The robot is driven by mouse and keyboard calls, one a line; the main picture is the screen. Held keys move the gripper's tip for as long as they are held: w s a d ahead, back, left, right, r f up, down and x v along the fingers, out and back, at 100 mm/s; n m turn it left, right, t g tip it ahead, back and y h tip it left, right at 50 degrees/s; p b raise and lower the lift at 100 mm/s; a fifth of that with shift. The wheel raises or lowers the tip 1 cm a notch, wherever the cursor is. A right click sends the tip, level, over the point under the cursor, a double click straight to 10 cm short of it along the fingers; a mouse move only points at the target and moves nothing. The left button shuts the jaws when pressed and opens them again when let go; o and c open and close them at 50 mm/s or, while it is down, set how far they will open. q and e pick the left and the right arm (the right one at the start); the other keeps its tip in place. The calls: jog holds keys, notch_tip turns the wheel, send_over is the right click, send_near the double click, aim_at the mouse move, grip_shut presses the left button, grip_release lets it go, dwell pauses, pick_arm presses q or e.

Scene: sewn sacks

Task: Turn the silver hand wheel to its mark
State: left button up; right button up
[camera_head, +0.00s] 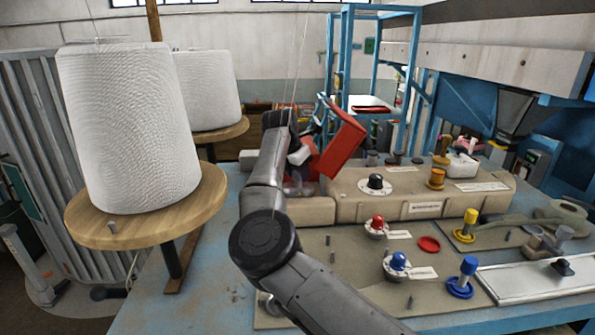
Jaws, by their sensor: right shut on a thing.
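My right arm comes in from the bottom and bends up to the left over the blue table. My right gripper (300,156) is at the far end of that arm, beside the red machine head (342,146). It is shut on a part there that looks like the silver hand wheel, though the wrist and arm hide most of the grip. A small shiny silver part (298,187) shows just below the gripper. The wheel's mark cannot be made out. My left gripper is not in view.
A panel right of the arm carries a black knob (376,182), a red knob (377,223) and a blue knob (398,262). Yellow (470,219) and blue (468,270) pegs stand further right. A large white thread cone (125,125) stands on a wooden disc (100,230) at left.

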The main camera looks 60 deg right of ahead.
dwell(0.3)
jog(key=o, duration=0.9)
jog(key=shift+a+r, duration=0.15)
jog(key=shift+r, duration=0.15)
jog(key=shift+b+v, duration=0.9)
jog(key=shift+v, duration=5.7)
